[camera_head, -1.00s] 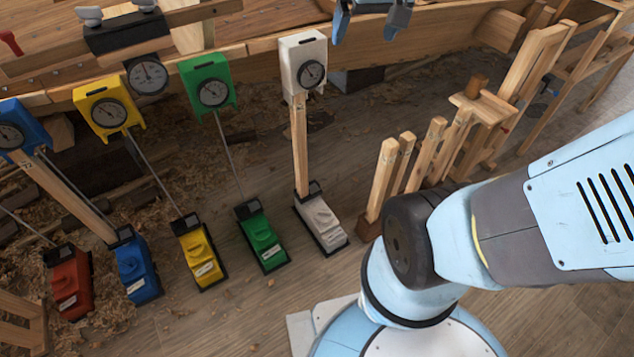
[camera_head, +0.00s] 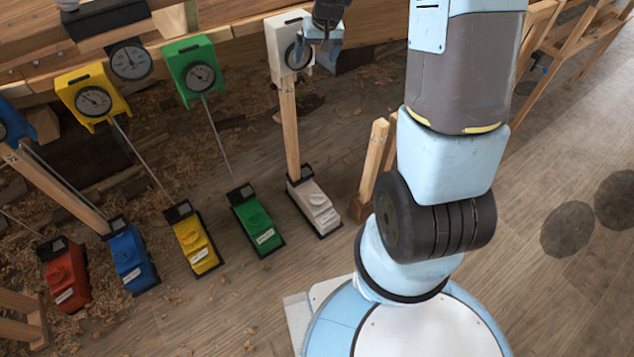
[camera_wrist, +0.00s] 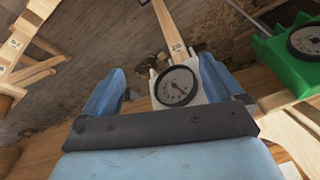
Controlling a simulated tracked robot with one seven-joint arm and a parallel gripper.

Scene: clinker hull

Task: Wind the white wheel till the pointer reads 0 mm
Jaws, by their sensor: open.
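The white gauge box (camera_head: 289,24) stands on a wooden post in the head view, its dial partly covered by my gripper (camera_head: 322,45). In the wrist view the white gauge's dial (camera_wrist: 175,87) shows between my gripper's fingers (camera_wrist: 162,66), which are apart with nothing held. Its scale is too small to read. Below the post, the white floor unit (camera_head: 314,203) has a raised part on top and a pale label. I cannot clearly make out a white wheel. Whether my fingers touch the gauge box cannot be told.
Green (camera_head: 194,68) and yellow (camera_head: 93,100) gauges stand to the left, with matching floor units in green (camera_head: 257,224), yellow (camera_head: 194,241), blue (camera_head: 132,260) and red (camera_head: 64,275). Wooden posts (camera_head: 373,165) stand right of the white unit. Planks run behind; shavings litter the floor.

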